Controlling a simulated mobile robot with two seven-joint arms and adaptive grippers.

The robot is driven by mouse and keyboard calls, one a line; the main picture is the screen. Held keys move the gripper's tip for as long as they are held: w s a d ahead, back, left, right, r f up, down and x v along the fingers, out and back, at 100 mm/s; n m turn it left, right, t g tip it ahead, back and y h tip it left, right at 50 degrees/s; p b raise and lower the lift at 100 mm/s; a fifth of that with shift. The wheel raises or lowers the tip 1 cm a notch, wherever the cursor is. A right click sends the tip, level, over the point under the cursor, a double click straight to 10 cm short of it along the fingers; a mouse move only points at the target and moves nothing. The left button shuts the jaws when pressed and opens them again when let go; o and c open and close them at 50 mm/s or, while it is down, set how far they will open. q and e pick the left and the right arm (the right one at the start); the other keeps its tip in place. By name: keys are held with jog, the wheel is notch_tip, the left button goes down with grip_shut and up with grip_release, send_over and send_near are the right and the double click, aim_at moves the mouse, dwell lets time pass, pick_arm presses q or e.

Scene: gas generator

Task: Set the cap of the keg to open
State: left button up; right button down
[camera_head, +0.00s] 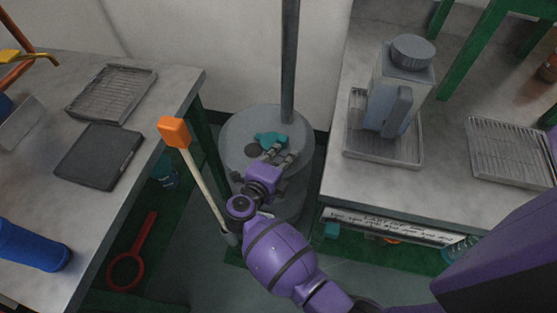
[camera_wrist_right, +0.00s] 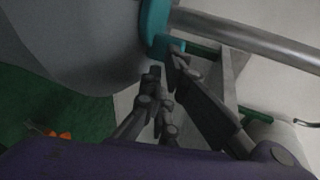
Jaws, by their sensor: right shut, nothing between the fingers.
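The keg (camera_head: 235,152) is a grey drum standing on the floor between two tables. A teal cap (camera_head: 268,138) sits on its top, with a dark round spot (camera_head: 252,150) beside it. My right gripper (camera_head: 281,154) is over the keg's top with its fingertips close to the teal cap. In the right wrist view the fingers (camera_wrist_right: 166,64) are shut with nothing between them. Their tips are at the lower edge of the teal cap (camera_wrist_right: 154,30); I cannot tell whether they touch it. The keg's grey side (camera_wrist_right: 75,45) shows at the left there. My left gripper is out of view.
A metal pole (camera_head: 289,60) rises behind the keg. A stick with an orange head (camera_head: 174,132) leans at its left. The left table (camera_head: 172,100) holds trays and a blue cylinder (camera_head: 32,246). The right table (camera_head: 350,190) holds a jug (camera_head: 385,92) on a tray.

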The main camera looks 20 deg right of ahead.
dwell(0.3)
jog(key=shift+w+d+p, duration=0.3)
jog(key=shift+w+d, duration=0.3)
jog(key=shift+d, duration=0.25)
jog(key=shift+a, duration=0.1)
